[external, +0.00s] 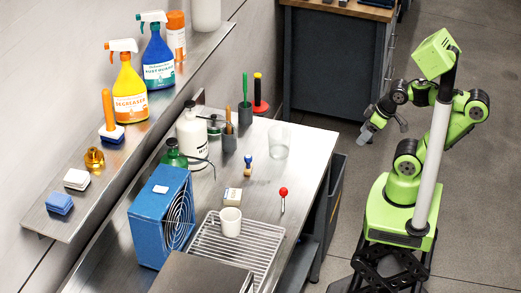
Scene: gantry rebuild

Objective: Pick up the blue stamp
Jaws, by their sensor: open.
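A small upright object with a blue top and a tan lower part (247,163), which looks like the blue stamp, stands on the metal table (310,150) near its middle. Its details are too small to read. My gripper (383,126) is open and empty, in the air to the right of the table, well apart from the stamp. My arm is folded above my green base.
A clear glass (279,142) stands right of the stamp. A small white and tan block (233,196), white cup (230,222), wire rack (256,246), red-topped tool (283,199) and blue fan box (160,218) are nearer. White (191,136) and green bottles (174,155) stand left.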

